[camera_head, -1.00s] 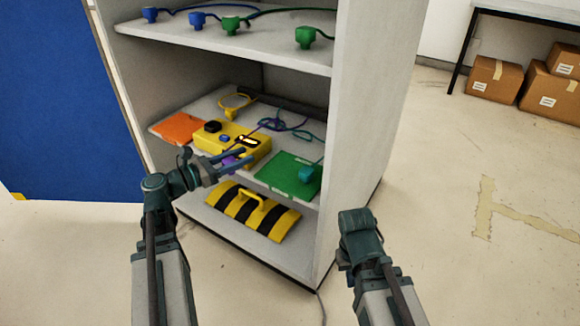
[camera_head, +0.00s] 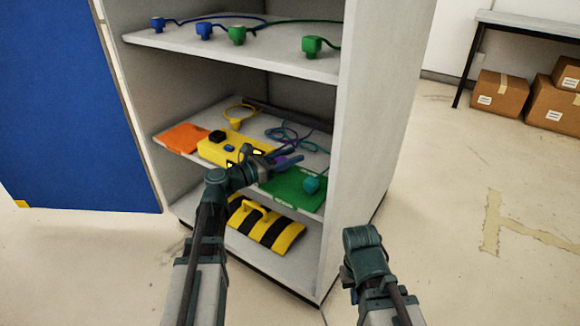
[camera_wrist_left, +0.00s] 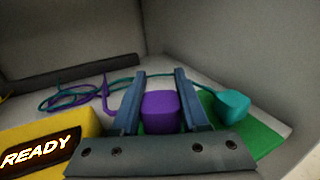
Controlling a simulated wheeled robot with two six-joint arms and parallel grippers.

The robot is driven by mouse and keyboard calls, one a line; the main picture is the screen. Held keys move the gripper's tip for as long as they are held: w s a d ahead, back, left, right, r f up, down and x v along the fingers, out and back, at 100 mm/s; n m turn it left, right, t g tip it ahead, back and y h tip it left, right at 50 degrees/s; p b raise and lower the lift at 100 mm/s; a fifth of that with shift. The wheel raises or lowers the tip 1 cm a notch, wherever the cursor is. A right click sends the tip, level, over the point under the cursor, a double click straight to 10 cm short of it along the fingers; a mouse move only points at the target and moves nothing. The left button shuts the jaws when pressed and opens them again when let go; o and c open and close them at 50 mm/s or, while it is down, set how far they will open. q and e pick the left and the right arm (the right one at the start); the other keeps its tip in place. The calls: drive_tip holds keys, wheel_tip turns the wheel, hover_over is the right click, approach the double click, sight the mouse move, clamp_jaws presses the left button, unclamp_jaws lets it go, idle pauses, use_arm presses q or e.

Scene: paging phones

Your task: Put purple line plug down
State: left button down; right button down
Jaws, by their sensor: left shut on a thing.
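My left gripper (camera_head: 287,157) is shut on the purple line plug (camera_wrist_left: 160,110). In the left wrist view the plug sits between the two fingers, with its purple cord running left to a tangle of cords. In the head view the purple plug (camera_head: 283,160) shows only partly between the fingers. The gripper is over the middle shelf, between the yellow device (camera_head: 222,149) and the green mat (camera_head: 285,192). I cannot tell whether the plug touches the shelf. My right gripper (camera_head: 350,283) is low at the right, outside the cabinet, and its fingers are hidden.
A teal plug (camera_head: 311,185) rests on the green mat. An orange mat (camera_head: 180,138) and a yellow plug (camera_head: 235,124) are at the left of the shelf. Blue and green plugs stand on the shelf above. The cabinet's right wall (camera_head: 375,130) bounds the space.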

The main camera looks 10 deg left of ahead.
use_arm(q)
drive_tip(key=shift+f+b, duration=1.25)
drive_tip(key=shift+f, duration=0.3)
drive_tip(key=shift+f, duration=0.2)
drive_tip(key=shift+c, duration=2.1)
unclamp_jaws()
drive_tip(key=shift+r, duration=0.15)
drive_tip(key=shift+s+a+r, duration=0.1)
drive_tip(key=shift+s+a, duration=0.05)
drive_tip(key=v, duration=1.1)
drive_tip(key=shift+s+a, duration=0.2)
drive_tip(key=shift+a, duration=0.05)
